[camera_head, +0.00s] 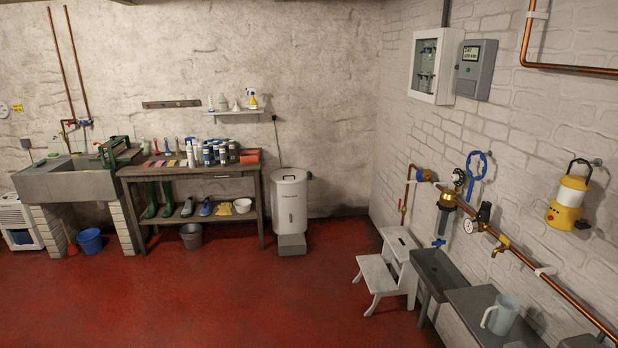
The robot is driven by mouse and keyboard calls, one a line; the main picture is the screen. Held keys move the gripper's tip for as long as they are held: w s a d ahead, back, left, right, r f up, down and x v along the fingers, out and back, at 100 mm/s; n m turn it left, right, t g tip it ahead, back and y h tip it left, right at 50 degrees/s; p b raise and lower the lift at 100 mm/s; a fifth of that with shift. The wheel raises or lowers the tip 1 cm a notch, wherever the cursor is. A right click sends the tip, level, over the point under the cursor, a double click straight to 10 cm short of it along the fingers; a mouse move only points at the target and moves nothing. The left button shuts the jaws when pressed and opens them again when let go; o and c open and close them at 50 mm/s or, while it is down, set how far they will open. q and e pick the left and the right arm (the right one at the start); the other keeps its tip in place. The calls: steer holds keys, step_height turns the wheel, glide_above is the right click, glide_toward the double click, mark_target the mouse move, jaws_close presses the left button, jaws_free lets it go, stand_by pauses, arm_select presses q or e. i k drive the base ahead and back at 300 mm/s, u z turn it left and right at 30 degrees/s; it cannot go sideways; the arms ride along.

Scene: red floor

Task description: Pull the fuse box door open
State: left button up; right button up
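The fuse box (447,66) is a white-framed box high on the right-hand brick wall, near the room's corner. Its front has a greenish, glass-like door panel (426,62) with breakers or switches faintly visible behind it. The door looks flush with the frame and shut, though its handle is too small to make out. Neither of my grippers is in view, so nothing shows at the box.
A grey meter (475,69) hangs just right of the box. Below are a white step stool (388,270), a grey bench (475,308) with a jug (500,314), and copper pipes (520,248). The red floor (230,300) is clear in the middle.

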mark_target(430, 98)
steer(key=u, duration=0.2)
steer(key=i, duration=1.9)
steer(key=z, duration=0.3)
steer(key=i, duration=1.95)
steer(key=z, duration=0.8)
steer(key=i, duration=1.2)
steer(key=z, duration=0.4)
